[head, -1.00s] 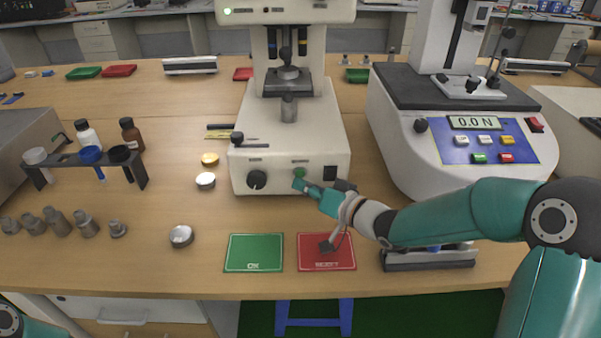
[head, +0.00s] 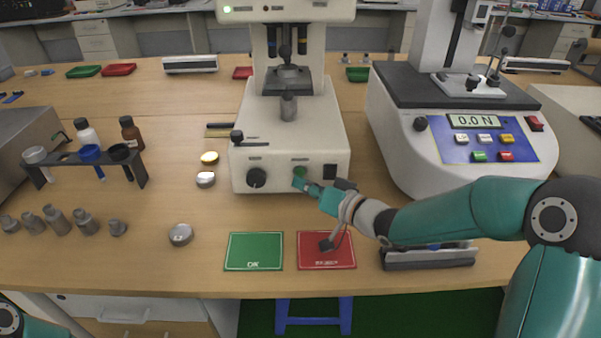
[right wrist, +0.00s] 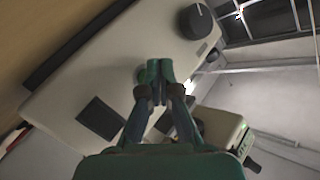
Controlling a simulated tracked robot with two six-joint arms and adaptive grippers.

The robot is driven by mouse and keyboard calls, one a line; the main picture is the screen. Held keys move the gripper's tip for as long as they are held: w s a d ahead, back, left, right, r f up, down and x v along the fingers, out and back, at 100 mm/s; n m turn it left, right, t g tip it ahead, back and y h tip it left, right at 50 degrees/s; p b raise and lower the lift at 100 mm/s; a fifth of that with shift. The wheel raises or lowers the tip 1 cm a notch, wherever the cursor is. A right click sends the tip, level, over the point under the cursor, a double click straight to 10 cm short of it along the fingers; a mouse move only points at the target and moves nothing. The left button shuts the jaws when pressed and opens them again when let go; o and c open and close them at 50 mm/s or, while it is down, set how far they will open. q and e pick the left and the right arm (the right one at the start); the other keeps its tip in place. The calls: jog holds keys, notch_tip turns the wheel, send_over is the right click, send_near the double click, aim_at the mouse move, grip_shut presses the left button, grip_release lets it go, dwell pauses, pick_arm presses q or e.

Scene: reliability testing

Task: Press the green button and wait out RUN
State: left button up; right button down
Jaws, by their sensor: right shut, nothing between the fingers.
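The green button (head: 300,171) is on the front of a cream testing machine (head: 320,165), right of a black knob (head: 257,178). My right gripper (head: 298,183) is shut and empty, its fingertips at the button's lower edge. In the right wrist view the closed fingertips (right wrist: 158,72) are at the front panel and largely cover the button; whether they touch it I cannot tell. A green lamp (head: 227,10) glows on the machine's upper housing. No RUN text is readable. My left gripper is out of view.
A green OK mat (head: 254,252) and a red REJECT mat (head: 327,262) lie in front. A force tester (head: 440,130) reading 0.0 N stands at right. A rack (head: 75,160) with bottles behind it and several metal pieces are at left.

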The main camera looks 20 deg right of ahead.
jog(key=shift+w, duration=0.1)
jog(key=shift+w+d, duration=0.1)
jog(key=shift+w, duration=0.2)
jog(key=shift+w+d+p, duration=0.1)
jog(key=shift+w+p, duration=0.25)
jog(key=shift+p, duration=0.05)
dwell(0.9)
jog(key=shift+s, duration=0.1)
jog(key=shift+s+a+b, duration=0.25)
jog(key=shift+s+b, duration=0.05)
jog(key=shift+s, duration=0.35)
jog(key=shift+s+a+b, duration=0.2)
jog(key=shift+s+b, duration=0.15)
jog(key=shift+s, duration=0.35)
jog(key=shift+s+a+b, duration=0.2)
jog(key=shift+s+b, duration=0.1)
jog(key=shift+s, duration=0.4)
jog(key=shift+s+a, duration=0.15)
jog(key=shift+s, duration=0.35)
jog(key=shift+s+a, duration=0.15)
jog(key=shift+s, duration=0.35)
